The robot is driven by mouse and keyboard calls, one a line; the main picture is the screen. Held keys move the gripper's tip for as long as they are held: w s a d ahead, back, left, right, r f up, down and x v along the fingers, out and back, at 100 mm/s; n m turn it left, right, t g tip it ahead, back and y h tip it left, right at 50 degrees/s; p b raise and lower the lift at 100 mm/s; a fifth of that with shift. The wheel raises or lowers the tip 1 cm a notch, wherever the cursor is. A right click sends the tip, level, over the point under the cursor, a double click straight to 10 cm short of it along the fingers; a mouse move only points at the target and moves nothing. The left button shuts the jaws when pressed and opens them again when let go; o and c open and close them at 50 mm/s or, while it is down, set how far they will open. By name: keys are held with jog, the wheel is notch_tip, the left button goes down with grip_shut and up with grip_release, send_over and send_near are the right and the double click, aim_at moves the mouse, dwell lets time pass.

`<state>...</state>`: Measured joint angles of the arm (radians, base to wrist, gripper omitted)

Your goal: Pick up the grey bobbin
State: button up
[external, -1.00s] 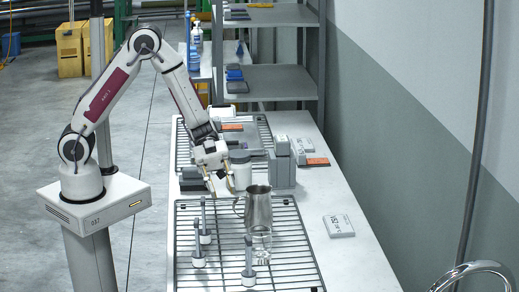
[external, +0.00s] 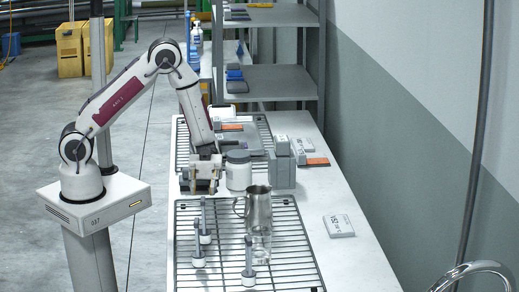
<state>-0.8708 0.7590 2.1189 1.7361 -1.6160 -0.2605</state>
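My gripper (external: 204,188) points down over the white bench, just left of a white jar with a grey lid (external: 238,172). Its two pale fingertips look apart, and I see nothing clearly held between them. I cannot pick out the grey bobbin for certain. A dark grey item (external: 184,181) shows partly at the left of the gripper, largely hidden behind it. Several slim grey posts with white bases stand on the near wire rack, one of them at the front (external: 248,262).
A metal jug (external: 258,210) and a clear glass beaker (external: 262,243) are on the near wire rack (external: 295,262). Grey blocks (external: 282,170) stand right of the jar. A labelled box (external: 339,226) lies on the bare right side of the bench.

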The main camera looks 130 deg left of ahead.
aim_at(203, 197)
jog(key=shift+x, duration=1.25)
jog(key=shift+x, duration=2.6)
jog(key=shift+w+a, duration=0.1)
grip_shut()
